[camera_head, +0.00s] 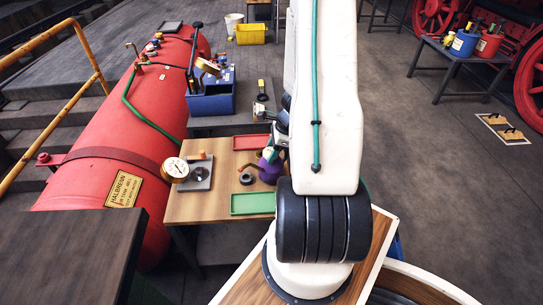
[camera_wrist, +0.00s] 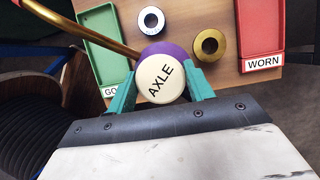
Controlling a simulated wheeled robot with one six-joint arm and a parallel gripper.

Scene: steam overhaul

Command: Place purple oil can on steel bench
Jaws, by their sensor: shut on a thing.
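The purple oil can (camera_head: 270,171) is at the right part of a wooden-topped table (camera_head: 202,210) in the head view. In the wrist view the can (camera_wrist: 170,50) shows from above, with a cream cap marked AXLE and a long brass spout reaching to the upper left. My gripper (camera_wrist: 162,76) is shut on it, one teal finger on each side. The gripper (camera_head: 270,152) also shows in the head view, partly hidden by my arm. I cannot tell whether the can touches the tabletop. A dark grey bench (camera_head: 424,66) stands at the upper right; another grey bench (camera_head: 222,124) is behind the wooden table.
A green tray (camera_wrist: 103,50) and a red tray (camera_wrist: 258,30) marked WORN flank the can, with a silver ring (camera_wrist: 151,20) and brass ring (camera_wrist: 208,45) close by. The right bench holds a blue can (camera_head: 464,44) and a red can (camera_head: 489,45). A red boiler (camera_head: 120,150) lies left.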

